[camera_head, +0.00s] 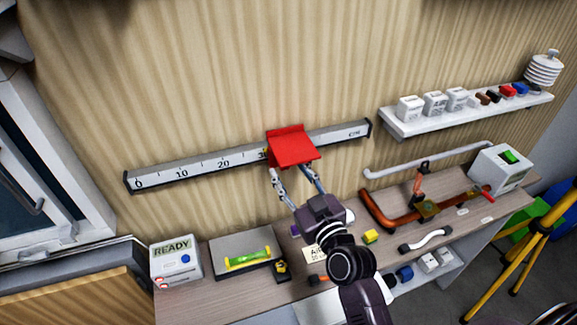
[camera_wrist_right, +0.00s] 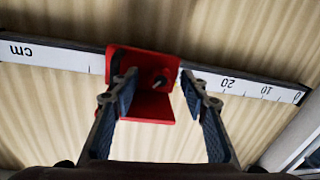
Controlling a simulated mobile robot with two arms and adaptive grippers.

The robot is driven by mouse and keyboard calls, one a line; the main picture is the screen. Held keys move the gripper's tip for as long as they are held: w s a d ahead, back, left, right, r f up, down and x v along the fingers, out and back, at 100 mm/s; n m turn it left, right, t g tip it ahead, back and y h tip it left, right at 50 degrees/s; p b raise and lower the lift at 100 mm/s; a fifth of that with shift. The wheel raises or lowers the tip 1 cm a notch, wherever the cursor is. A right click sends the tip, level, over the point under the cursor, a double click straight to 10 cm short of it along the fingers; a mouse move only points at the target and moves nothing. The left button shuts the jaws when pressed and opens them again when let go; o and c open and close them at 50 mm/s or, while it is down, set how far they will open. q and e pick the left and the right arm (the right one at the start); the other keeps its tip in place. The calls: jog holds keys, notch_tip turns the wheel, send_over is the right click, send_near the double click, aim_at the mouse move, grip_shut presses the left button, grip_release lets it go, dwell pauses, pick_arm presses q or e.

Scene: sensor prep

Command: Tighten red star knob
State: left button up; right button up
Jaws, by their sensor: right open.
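A red bracket (camera_head: 292,148) sits on the wall ruler (camera_head: 205,169), near its 30 mark. In the right wrist view the red bracket (camera_wrist_right: 140,60) shows a small dark stub (camera_wrist_right: 160,83) on its face. I cannot make out a star shape on any red knob. My right gripper (camera_head: 290,172) is raised to the wall just below the bracket. In the wrist view the right gripper (camera_wrist_right: 158,82) is open, with one fingertip on each side of the stub and nothing held. Whether the fingertips touch the bracket is unclear. My left gripper is not in view.
Below, the workbench (camera_head: 215,292) bears a READY box (camera_head: 175,261), a spirit level (camera_head: 248,259), an orange-brown pipe frame (camera_head: 390,217) and a white box with a green switch (camera_head: 500,170). A white shelf (camera_head: 470,115) with small blocks juts from the wall at right.

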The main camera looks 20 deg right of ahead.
jog(key=shift+w+r, duration=0.15)
jog(key=shift+c, duration=0.3)
jog(key=shift+w, duration=0.1)
grip_shut()
